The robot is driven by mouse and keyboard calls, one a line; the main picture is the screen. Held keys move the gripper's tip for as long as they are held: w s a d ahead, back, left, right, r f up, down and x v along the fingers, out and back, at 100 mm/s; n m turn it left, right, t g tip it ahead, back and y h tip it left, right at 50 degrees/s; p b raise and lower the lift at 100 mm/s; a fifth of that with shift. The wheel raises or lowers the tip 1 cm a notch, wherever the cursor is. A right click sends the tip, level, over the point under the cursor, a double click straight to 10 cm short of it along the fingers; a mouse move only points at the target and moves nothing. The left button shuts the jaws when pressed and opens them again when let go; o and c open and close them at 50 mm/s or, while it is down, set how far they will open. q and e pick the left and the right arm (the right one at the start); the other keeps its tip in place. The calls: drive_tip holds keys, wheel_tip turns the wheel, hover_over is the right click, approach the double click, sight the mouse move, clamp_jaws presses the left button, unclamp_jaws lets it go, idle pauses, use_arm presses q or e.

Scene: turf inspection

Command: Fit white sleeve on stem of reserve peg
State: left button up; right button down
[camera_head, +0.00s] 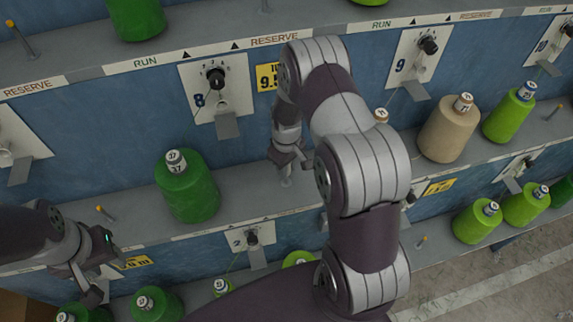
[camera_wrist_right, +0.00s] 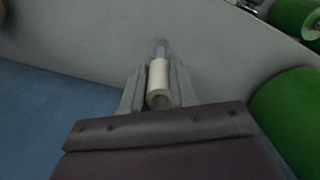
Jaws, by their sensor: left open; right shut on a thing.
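The white sleeve (camera_wrist_right: 158,78) is a short pale cylinder. In the right wrist view it lies between the fingers of my right gripper (camera_wrist_right: 158,92), which is shut on it. In the head view my right gripper (camera_head: 287,160) points down just above the middle shelf, right of the dark green cone. A small pale upright piece (camera_head: 286,182) shows under its fingertips; I cannot tell whether it is the sleeve or the reserve peg's stem. In the wrist view a grey rounded shape (camera_wrist_right: 158,46) lies beyond the sleeve. My left gripper (camera_head: 103,268) is open and empty at lower left.
The dark green cone (camera_head: 187,188) stands left of my right gripper, and its green side shows in the wrist view (camera_wrist_right: 290,115). A tan cone (camera_head: 449,130) stands to the right. Shelf around the gripper is bare.

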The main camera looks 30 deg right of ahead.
sight(286, 183)
drive_tip(key=shift+f+b, duration=1.9)
drive_tip(key=shift+f, duration=0.8)
drive_tip(key=shift+r, duration=0.15)
drive_tip(key=shift+r+p, duration=3.9)
drive_tip(key=shift+r, duration=0.75)
drive_tip(key=shift+f+b, duration=3.3)
drive_tip(key=shift+f, duration=1.15)
